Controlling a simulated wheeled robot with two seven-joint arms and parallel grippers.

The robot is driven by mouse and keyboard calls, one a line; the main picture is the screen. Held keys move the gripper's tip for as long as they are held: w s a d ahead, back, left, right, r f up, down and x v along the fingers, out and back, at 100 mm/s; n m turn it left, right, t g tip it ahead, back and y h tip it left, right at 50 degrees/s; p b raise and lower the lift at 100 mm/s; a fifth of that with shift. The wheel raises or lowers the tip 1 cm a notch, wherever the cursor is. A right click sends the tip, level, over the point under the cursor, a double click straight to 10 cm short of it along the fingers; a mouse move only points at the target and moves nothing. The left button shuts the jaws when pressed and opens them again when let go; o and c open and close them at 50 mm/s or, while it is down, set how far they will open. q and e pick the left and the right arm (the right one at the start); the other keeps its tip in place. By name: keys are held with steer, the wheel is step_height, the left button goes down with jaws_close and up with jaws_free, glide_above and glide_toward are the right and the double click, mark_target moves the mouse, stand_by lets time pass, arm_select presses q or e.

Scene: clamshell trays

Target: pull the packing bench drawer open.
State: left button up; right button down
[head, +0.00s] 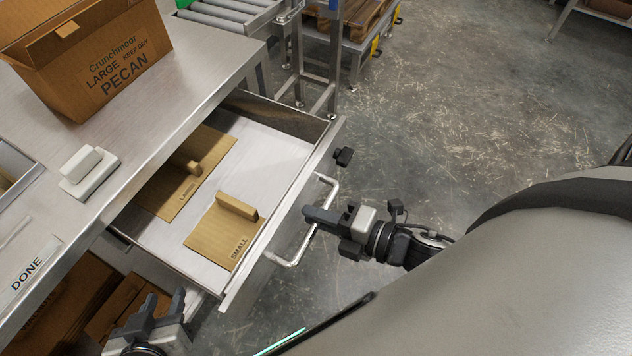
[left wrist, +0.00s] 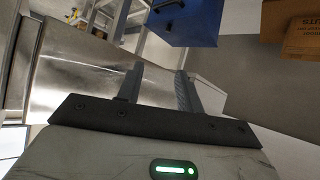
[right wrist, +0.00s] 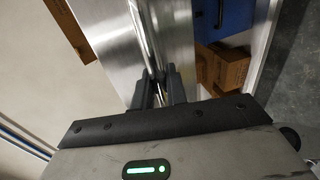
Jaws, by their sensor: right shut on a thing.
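The packing bench drawer (head: 285,115) stands well out from the bench, its inside open to view. Its silver bar handle (head: 288,262) is on the front face. My right gripper (head: 318,216) is shut on the middle of the handle; the right wrist view shows the bar (right wrist: 149,45) running between its fingers (right wrist: 157,85). My left gripper (head: 165,304) is beside the drawer's near side, below the bench top. Its fingers (left wrist: 158,88) are apart with nothing between them.
In the drawer lie two cardboard pieces, one marked SMALL (head: 215,237) and a larger one (head: 165,195). On the bench top (head: 150,135) stand a PECAN carton (head: 110,65) and a pale block-like tool (head: 88,172). Brown cartons (head: 75,300) sit beneath. The floor (head: 450,110) beyond the drawer is clear.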

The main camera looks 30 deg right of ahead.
steer(key=c, duration=1.8)
jaws_free()
steer(key=shift+o, duration=0.2)
steer(key=v, duration=1.6)
